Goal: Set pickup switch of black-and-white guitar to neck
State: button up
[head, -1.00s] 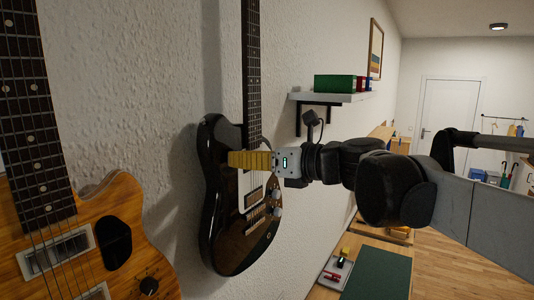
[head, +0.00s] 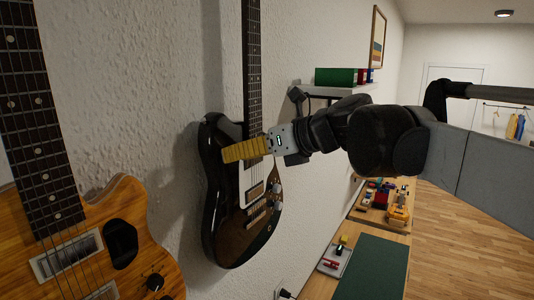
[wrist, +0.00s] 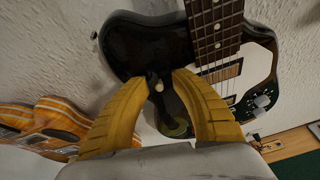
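The black-and-white guitar (head: 222,235) hangs on the wall, with a dark glossy body and white pickguard. Its black body (wrist: 135,50) also fills the upper middle of the wrist view. A small pale knob (wrist: 158,85), which looks like the pickup switch, shows on the upper body beside the neck. My gripper (head: 225,155) has yellow fingers and reaches in from the right over the upper body. In the wrist view my gripper (wrist: 165,76) is open, with a narrow gap and the knob between its fingertips. Contact and the switch's position cannot be told.
An orange wood guitar (head: 100,215) hangs at the near left. A wall shelf (head: 362,89) with a green binder (head: 335,77) is behind my arm. A bench with a green mat (head: 370,268) and small items stands below right. The wooden floor (head: 470,220) is clear at right.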

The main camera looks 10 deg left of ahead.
jog(key=shift+d, duration=0.1)
jog(key=v, duration=1.2)
jog(key=s+d+f+n+h+b, duration=0.4)
jog(key=d+f+n+b, duration=0.4)
jog(key=f, duration=1.6)
jog(key=s+d+f+n+t+h+b, duration=0.1)
jog(key=s+d+f+n+h+b, duration=0.3)
jog(key=f+b, duration=1.5)
jog(key=s+d+f+n+h+b, duration=0.4)
jog(key=s+d+f+n+b, duration=0.3)
jog(key=f, duration=2.3)
jog(key=d+n+b, duration=0.5)
jog(key=b, duration=0.1)
jog(key=shift+s+n+t+h, duration=0.3)
jog(key=shift+s+n+t, duration=0.05)
jog(key=shift+n+t, duration=0.05)
jog(key=shift+f, duration=0.1)
